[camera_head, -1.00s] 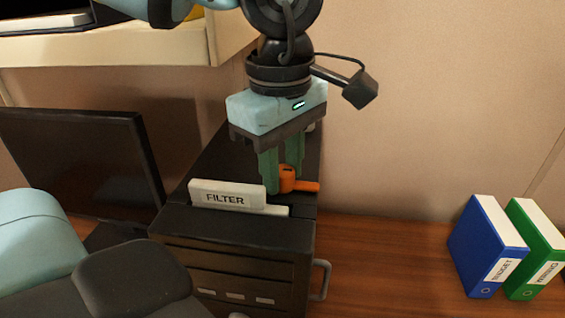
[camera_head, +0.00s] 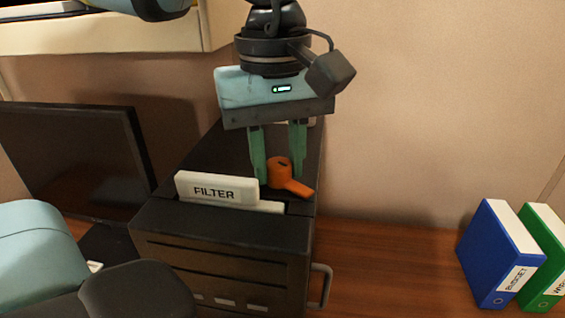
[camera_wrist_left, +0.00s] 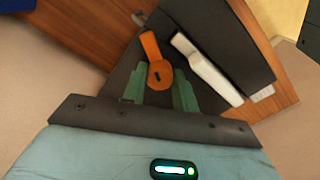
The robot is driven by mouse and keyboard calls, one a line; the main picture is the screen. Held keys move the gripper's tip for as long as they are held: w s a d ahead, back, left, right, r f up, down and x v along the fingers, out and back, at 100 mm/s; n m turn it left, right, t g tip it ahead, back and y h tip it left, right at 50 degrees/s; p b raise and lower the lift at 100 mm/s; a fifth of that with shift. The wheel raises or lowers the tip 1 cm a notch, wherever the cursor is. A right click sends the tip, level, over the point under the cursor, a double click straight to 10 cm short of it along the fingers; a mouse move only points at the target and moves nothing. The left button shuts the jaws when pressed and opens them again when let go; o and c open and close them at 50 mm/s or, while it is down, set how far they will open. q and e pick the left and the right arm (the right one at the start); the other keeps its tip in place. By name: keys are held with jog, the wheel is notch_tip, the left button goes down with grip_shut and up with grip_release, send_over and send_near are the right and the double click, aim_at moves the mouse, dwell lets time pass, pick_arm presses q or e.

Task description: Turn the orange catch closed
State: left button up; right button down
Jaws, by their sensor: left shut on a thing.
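The orange catch (camera_head: 279,173) sits on top of a black cabinet (camera_head: 235,235), behind a white FILTER plate (camera_head: 211,189). Its round hub stands up and its lever points to the lower right in the head view. My left gripper (camera_head: 279,160) reaches down from above, with its green fingers on either side of the hub, shut on it. In the left wrist view the catch (camera_wrist_left: 160,74) shows between the green fingertips (camera_wrist_left: 160,88), its lever pointing up and slightly left. My right gripper is not in view.
The white plate (camera_wrist_left: 207,68) stands close beside the catch. A dark monitor (camera_head: 75,155) is to the left. Blue (camera_head: 497,255) and green (camera_head: 546,250) binders stand at the right. The wooden desk (camera_head: 390,270) between cabinet and binders is clear.

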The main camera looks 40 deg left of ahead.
aim_at(277, 162)
pick_arm(q)
jog(key=m+b, duration=0.1)
jog(key=m, duration=0.3)
jog(key=shift+m, duration=0.3)
jog(key=m, duration=0.4)
jog(key=shift+m+b, duration=0.3)
jog(key=shift+m, duration=1.4)
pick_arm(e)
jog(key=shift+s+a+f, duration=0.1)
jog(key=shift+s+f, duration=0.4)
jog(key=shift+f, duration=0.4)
pick_arm(q)
jog(key=o, duration=0.7)
jog(key=shift+a+r, duration=0.1)
jog(key=shift+r, duration=3.8)
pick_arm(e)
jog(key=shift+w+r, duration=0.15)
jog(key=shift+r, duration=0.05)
